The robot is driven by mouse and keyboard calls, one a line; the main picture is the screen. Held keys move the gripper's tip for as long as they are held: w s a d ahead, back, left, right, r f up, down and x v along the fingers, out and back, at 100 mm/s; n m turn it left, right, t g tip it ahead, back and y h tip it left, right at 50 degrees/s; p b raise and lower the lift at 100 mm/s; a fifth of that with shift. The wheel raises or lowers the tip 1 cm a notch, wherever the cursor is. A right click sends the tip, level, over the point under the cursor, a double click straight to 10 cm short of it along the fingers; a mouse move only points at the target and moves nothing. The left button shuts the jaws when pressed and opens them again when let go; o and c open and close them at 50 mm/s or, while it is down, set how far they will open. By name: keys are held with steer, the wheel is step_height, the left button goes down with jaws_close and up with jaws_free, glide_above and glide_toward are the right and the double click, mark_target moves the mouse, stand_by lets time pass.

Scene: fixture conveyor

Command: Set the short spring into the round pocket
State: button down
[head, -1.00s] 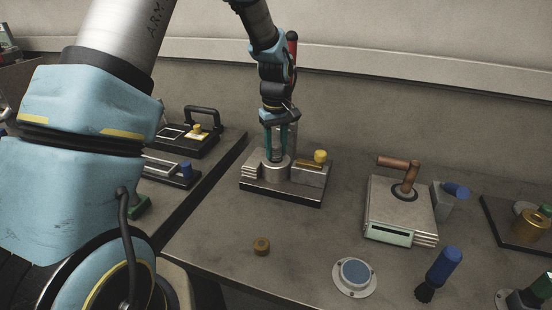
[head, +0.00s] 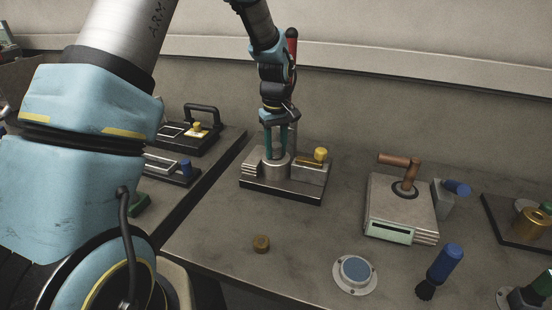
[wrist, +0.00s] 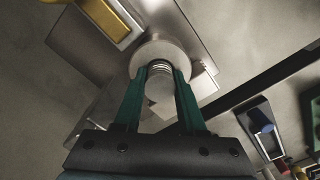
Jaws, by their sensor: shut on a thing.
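My gripper (head: 277,154) points down over the fixture at the back of the bench, its teal fingers at the top of the round metal pocket (head: 272,171). In the wrist view the fingers are shut on the short spring (wrist: 159,67), whose pale coils show between the tips. The round pocket's pale rim (wrist: 160,47) surrounds the spring's end there. The spring looks partly inside the opening, but its lower end is hidden and I cannot tell its depth.
The fixture's dark base (head: 282,192) carries a block with a yellow knob (head: 320,154) right of the pocket.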

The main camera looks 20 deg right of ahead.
steer(key=shift+c, duration=2)
jaws_free()
step_height(320, 180, up, 11)
steer(key=b, duration=0.3)
steer(key=shift+f, duration=0.1)
steer(key=s+a+f, duration=0.1)
steer(key=a+f, duration=0.1)
steer(key=a, duration=1.5)
steer(key=s+a+f+m, duration=0.1)
steer(key=s+a, duration=0.3)
steer(key=a, duration=0.3)
steer(key=s+a+f+m+t, duration=0.1)
steer(key=s+a+f, duration=0.1)
steer(key=s+a, duration=0.3)
steer(key=shift+a+f+t, duration=0.3)
steer(key=shift+a, duration=0.55)
